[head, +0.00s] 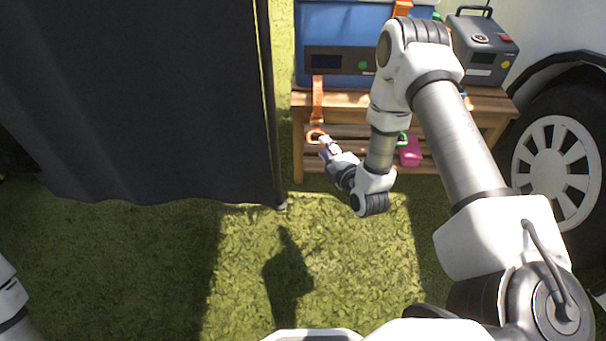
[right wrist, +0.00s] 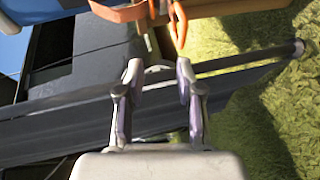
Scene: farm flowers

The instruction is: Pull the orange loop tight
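An orange strap (head: 318,97) hangs down the front of the blue box and ends in an orange loop (head: 315,136) in front of the wooden bench. In the right wrist view the loop (right wrist: 179,28) hangs just beyond the fingertips, nearer the right finger. My right gripper (head: 328,147) is beside the loop, and its fingers (right wrist: 160,68) stand apart with nothing between them. Whether a fingertip touches the loop I cannot tell. My left gripper is out of view.
The blue box (head: 340,82) stands on the wooden bench (head: 298,101) beside a grey device (head: 484,58). A pink item (head: 410,153) hangs at the bench front. A dark curtain (head: 130,100) fills the left, a vehicle wheel (head: 553,170) the right. Grass lies open in front.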

